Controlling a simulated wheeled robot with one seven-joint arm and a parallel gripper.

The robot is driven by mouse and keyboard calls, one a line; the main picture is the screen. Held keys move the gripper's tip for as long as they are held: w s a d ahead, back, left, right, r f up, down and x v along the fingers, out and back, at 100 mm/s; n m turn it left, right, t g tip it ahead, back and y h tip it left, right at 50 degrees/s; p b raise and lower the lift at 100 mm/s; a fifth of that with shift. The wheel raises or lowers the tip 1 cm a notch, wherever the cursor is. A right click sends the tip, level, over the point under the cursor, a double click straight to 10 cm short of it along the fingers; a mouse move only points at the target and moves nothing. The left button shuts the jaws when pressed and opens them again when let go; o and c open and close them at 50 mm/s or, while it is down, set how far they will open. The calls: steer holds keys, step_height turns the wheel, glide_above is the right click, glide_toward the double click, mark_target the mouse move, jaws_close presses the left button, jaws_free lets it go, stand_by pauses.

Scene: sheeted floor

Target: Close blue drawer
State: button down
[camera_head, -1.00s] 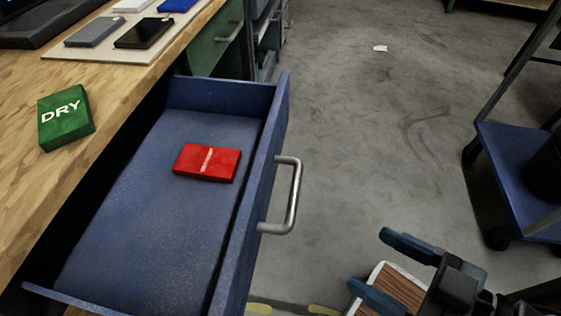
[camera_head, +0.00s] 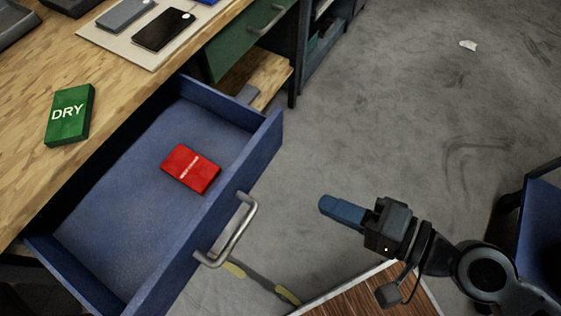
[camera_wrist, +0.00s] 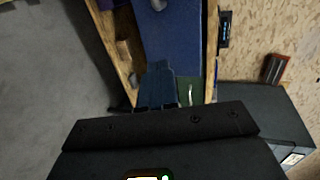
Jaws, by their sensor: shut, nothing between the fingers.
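The blue drawer (camera_head: 215,215) stands pulled out from the wooden workbench, with a metal handle (camera_head: 236,232) on its front. A red box (camera_head: 190,168) lies inside it. My gripper (camera_head: 326,208) is shut and empty, out to the right of the drawer front and apart from the handle, its fingers pointing toward the drawer side. The shut fingers (camera_wrist: 160,70) also show in the wrist view, below a blue surface (camera_wrist: 178,35) that I cannot surely identify as the drawer.
A green "DRY" box (camera_head: 69,115) lies on the workbench (camera_head: 30,165). A green drawer (camera_head: 245,40) is beyond the blue one. A blue cart (camera_head: 540,235) stands at the right. Grey floor (camera_head: 390,110) is clear between.

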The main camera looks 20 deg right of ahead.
mark_target(254, 169)
steer(key=x, duration=0.4)
steer(key=p+x, duration=0.1)
steer(key=x, duration=0.3)
steer(key=r+p+x, duration=0.1)
steer(key=x, duration=0.4)
steer(key=shift+w+a, duration=0.15)
steer(key=shift+w, duration=0.05)
steer(key=shift+w+a+p, duration=0.35)
steer(key=shift+w+p, duration=0.15)
steer(key=shift+w, duration=0.1)
steer(key=w+a+p, duration=0.1)
steer(key=w+a, duration=0.3)
steer(key=w, duration=0.2)
steer(key=w+a+p, duration=0.2)
steer(key=w+a, duration=0.2)
steer(key=w, duration=0.2)
steer(key=w+a+p, duration=0.2)
steer(key=w+a, duration=0.2)
steer(key=w, duration=0.3)
steer(key=shift+a, duration=0.5)
steer(key=shift+w+r, duration=0.1)
